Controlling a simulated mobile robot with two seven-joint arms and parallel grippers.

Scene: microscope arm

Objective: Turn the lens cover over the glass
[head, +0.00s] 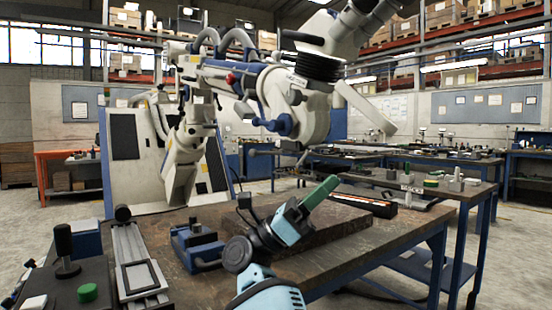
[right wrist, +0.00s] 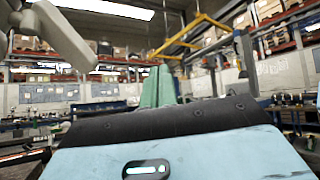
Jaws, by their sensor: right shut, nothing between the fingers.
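The microscope head (head: 305,108), white with a black ribbed collar (head: 309,66) and a blue lever (head: 283,124), hangs from its jointed arm above the workbench (head: 325,265). I cannot clearly pick out the lens cover or the glass on its underside. My right gripper (head: 322,190), light blue with green fingers, is below the microscope head and slightly right, apart from it, pointing up and right. Its green fingers (right wrist: 157,88) are together and empty in the right wrist view. My left gripper is not in view.
A slide rail (head: 135,258), a blue clamp block (head: 197,245) and a black box with a green button (head: 87,293) occupy the bench's left side. A dark slab (head: 335,222) lies beneath my gripper. A long black case (head: 352,204) lies behind. The air right of the gripper is free.

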